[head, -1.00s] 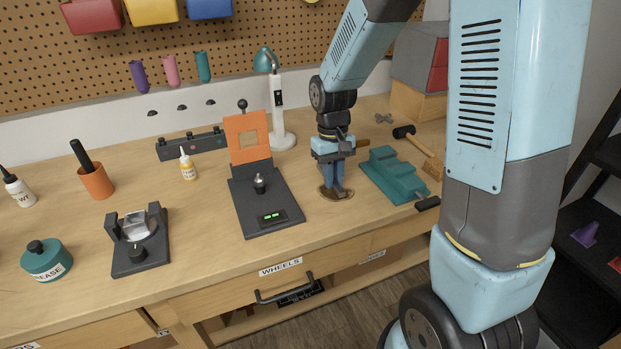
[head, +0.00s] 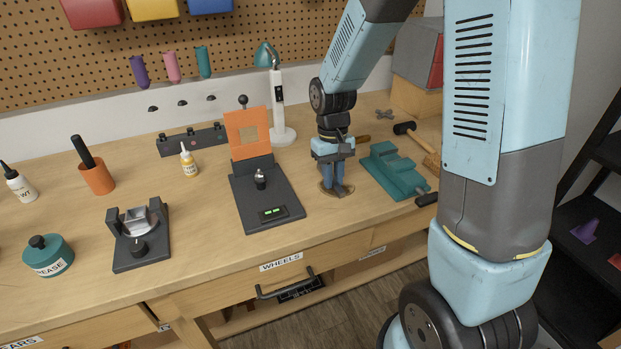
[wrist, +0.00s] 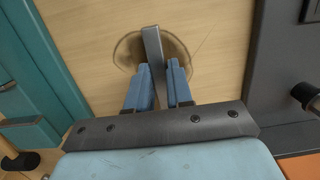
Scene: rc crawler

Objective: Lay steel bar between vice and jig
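The steel bar (wrist: 153,48) is a flat grey strip between the two blue fingers of my gripper (wrist: 160,75) in the wrist view. The fingers appear closed on its sides, and its far end reaches past the fingertips over a dark ring mark on the bench. In the head view my gripper (head: 336,188) points straight down, low over that mark. The teal vice (head: 396,172) is just right of it; the jig (head: 268,197), a dark base with an orange upright plate, is left. I cannot tell whether the bar touches the bench.
A second dark fixture (head: 142,240) stands at the left, with a teal grease pot (head: 47,256) beside it. A lamp (head: 281,110) is behind the jig. A mallet (head: 416,140) lies behind the vice. The bench front edge is close to my gripper.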

